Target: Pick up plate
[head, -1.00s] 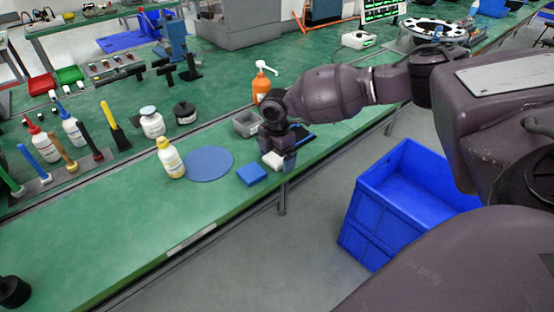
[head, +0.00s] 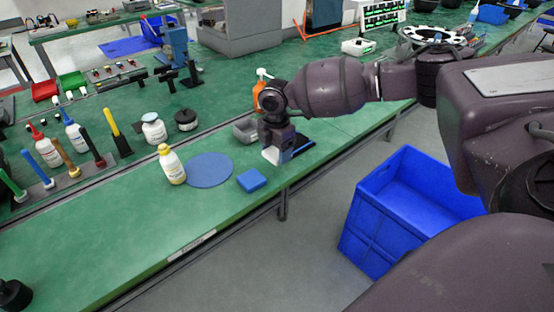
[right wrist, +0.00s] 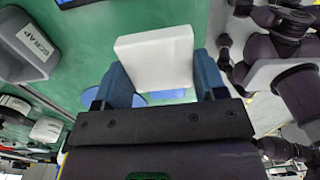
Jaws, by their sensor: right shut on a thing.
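A white, flat, square plate (head: 270,155) is in my right gripper (head: 274,146), above the green bench near its front edge. In the right wrist view the plate (right wrist: 155,58) stands between the two blue fingers of the gripper (right wrist: 160,80), which are shut on its sides. The plate sticks out past the fingertips. In the head view the gripper and wrist hide part of the plate. My left gripper is not in view.
A blue square block (head: 251,180), a blue round disc (head: 209,170) and a yellow-capped bottle (head: 171,165) are to the left. A grey scrap bin (head: 245,131) and an orange pump bottle (head: 260,92) stand close by. A blue crate (head: 400,212) is on the floor.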

